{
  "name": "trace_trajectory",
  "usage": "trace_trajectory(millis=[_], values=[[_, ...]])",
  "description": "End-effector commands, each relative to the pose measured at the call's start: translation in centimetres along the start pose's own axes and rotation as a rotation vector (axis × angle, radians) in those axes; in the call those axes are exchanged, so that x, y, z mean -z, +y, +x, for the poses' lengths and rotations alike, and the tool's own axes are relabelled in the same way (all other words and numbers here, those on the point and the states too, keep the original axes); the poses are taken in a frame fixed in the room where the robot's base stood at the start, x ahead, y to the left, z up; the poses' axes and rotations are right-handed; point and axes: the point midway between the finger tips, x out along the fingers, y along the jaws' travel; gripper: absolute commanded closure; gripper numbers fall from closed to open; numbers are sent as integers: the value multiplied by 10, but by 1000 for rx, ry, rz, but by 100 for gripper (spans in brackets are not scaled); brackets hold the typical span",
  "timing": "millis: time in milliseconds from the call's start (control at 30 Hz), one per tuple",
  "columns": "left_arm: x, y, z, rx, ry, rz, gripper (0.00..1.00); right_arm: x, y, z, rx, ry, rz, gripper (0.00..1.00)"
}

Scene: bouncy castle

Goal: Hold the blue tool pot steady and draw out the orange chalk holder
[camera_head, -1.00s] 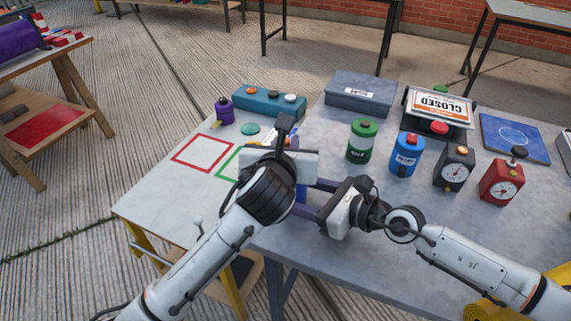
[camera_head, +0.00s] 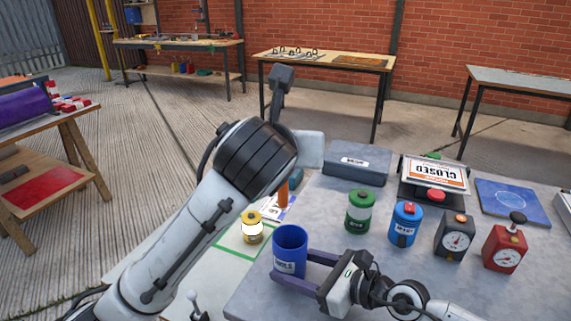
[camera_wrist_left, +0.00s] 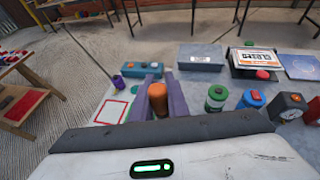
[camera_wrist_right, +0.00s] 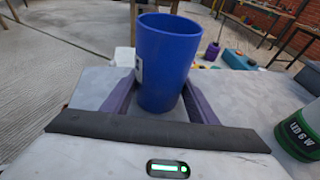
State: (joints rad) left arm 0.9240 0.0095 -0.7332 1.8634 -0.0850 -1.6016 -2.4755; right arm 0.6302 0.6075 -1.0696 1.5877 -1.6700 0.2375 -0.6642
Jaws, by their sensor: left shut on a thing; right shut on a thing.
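The blue tool pot (camera_head: 289,252) stands upright near the left edge of the grey table. My right gripper (camera_head: 282,268) is shut on it, one purple finger on each side. The pot fills the middle of the right wrist view (camera_wrist_right: 165,62), and nothing sticks out of its mouth there. The orange chalk holder (camera_head: 283,194) is above and apart from the pot in the head view. My left gripper (camera_wrist_left: 158,92) is shut on the holder (camera_wrist_left: 158,104), which shows between its fingers in the left wrist view. In the head view my left arm hides those fingers.
A yellow pot (camera_head: 252,228) stands left of the blue pot. A green canister (camera_head: 359,212), a blue canister (camera_head: 405,224), a black dial box (camera_head: 454,237) and a red dial box (camera_head: 503,246) stand to the right. A grey box (camera_head: 357,166) and a CLOSED sign (camera_head: 436,173) are behind.

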Motion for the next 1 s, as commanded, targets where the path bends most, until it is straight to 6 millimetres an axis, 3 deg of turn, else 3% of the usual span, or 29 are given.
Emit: trace_trajectory(millis=[367,400,500,833,1000], values=[[-6,0,-3,1,0,0,100,1,0,0,0,1,0,59],[-6,0,-3,1,0,0,100,1,0,0,0,1,0,40],[-6,0,-3,1,0,0,100,1,0,0,0,1,0,25],[-6,0,-3,1,0,0,100,1,0,-3,0,1,0,25],[-6,0,-3,1,0,0,100,1,-1,-26,1,3,0,25]])
